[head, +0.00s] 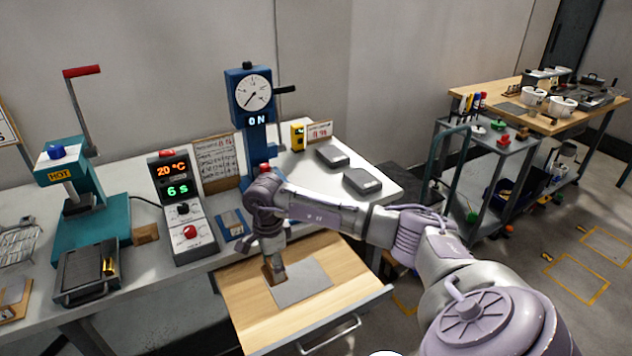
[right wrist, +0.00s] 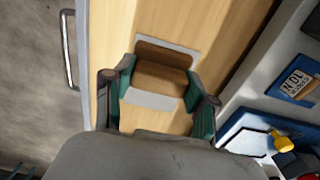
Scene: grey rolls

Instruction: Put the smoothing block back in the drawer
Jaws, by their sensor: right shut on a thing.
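The smoothing block (right wrist: 163,78) is brown with a pale grey edge. In the right wrist view it sits between the two green-padded fingers of my right gripper (right wrist: 160,98), which is shut on it. In the head view the right gripper (head: 274,270) points down into the open drawer (head: 243,312), with the brown block (head: 267,274) at its fingertips, beside a grey rectangle (head: 303,284) on the wooden drawer bottom. I cannot tell whether the block touches the bottom. My left gripper is not in view.
On the bench above stand a blue press with a dial (head: 252,95), a control box (head: 184,210), a teal hot press (head: 85,235) and two grey slabs (head: 362,181). The drawer's handle (head: 330,336) faces the front. A cart (head: 490,150) stands at the right.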

